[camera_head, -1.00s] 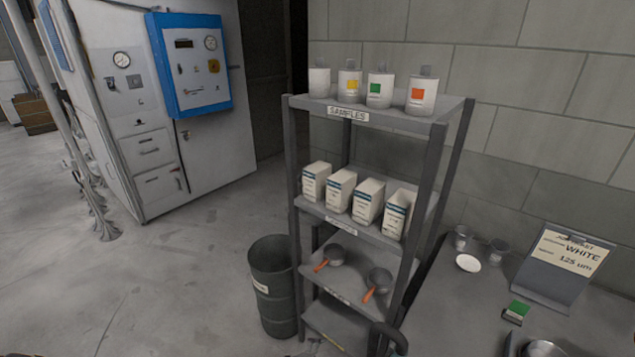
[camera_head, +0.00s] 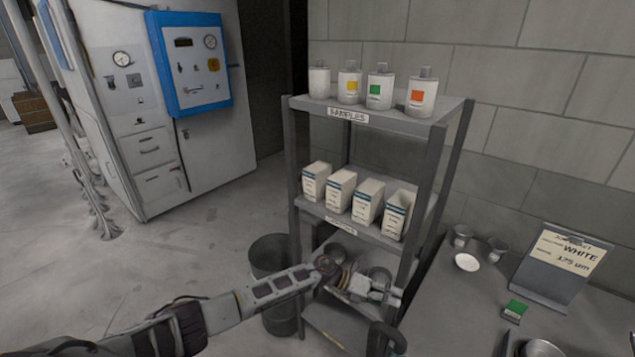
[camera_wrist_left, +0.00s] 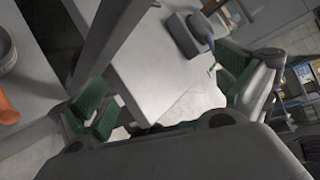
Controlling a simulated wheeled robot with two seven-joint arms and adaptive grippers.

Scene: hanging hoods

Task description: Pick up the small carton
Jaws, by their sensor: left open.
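Several white cartons with blue bands stand in a row on the second shelf of the rack in the head view: a left one (camera_head: 316,181), two middle ones (camera_head: 341,190) (camera_head: 369,200), and a right one (camera_head: 398,213). They look much alike, so I cannot tell which is the small carton. My left gripper (camera_head: 385,291) is in front of the rack, lower in the picture than the cartons, near the pan shelf. In the left wrist view its green-padded fingers (camera_wrist_left: 165,98) are spread apart with nothing held. No carton is recognisable there. My right gripper is not in view.
Bottles (camera_head: 380,88) stand on the rack's top shelf. My left arm partly hides a shelf with pans (camera_head: 335,252) and a grey drum (camera_head: 270,255). A bench (camera_head: 455,320) with a sign (camera_head: 562,262) stands right. Rack posts (camera_head: 424,180) flank the cartons.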

